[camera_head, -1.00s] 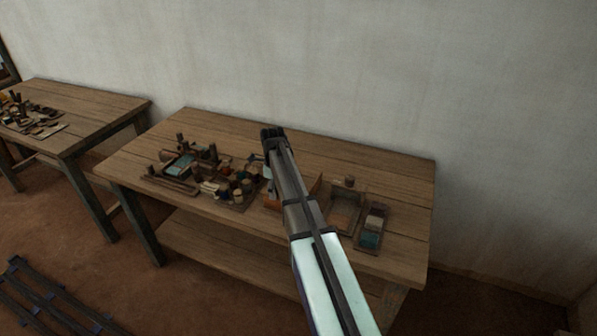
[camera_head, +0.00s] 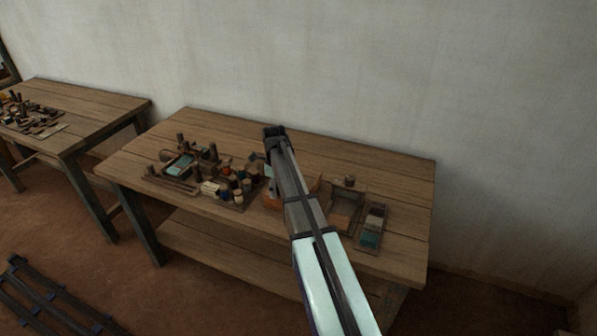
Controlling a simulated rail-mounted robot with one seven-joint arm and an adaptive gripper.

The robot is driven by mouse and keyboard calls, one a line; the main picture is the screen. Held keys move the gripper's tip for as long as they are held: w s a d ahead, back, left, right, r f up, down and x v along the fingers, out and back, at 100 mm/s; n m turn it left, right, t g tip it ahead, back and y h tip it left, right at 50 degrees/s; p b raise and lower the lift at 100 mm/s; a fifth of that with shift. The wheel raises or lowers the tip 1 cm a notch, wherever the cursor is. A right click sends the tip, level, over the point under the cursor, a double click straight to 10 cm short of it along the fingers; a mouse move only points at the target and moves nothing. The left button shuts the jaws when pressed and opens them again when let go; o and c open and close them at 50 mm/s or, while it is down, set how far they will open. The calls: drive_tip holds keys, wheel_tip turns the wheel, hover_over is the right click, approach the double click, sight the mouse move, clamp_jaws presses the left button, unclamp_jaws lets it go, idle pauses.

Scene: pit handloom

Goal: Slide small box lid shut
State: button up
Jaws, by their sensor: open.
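My gripper (camera_head: 274,133) is at the far end of my arm, above the middle of the wooden table. Its fingers are small and dark, and I see nothing held in it. An orange-brown box (camera_head: 272,203) stands on the table, partly hidden behind my arm. To its right is an open tray-like wooden box (camera_head: 345,212). A narrow box (camera_head: 371,228) with dark, pale and teal parts lies further right. I cannot tell which of these is the small box with the lid, or how far its lid is open.
A tray of spools and bobbins (camera_head: 232,205) and a teal piece (camera_head: 180,163) crowd the table's left half. The table (camera_head: 400,180) is bare at the back right. A wall (camera_head: 350,80) rises behind it. A second cluttered table (camera_head: 100,103) stands left.

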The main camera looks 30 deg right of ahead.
drive_tip(key=shift+r, duration=0.1)
drive_tip(key=shift+r+p, duration=1.8)
drive_tip(key=shift+r, duration=1.4)
drive_tip(key=shift+f, duration=0.1)
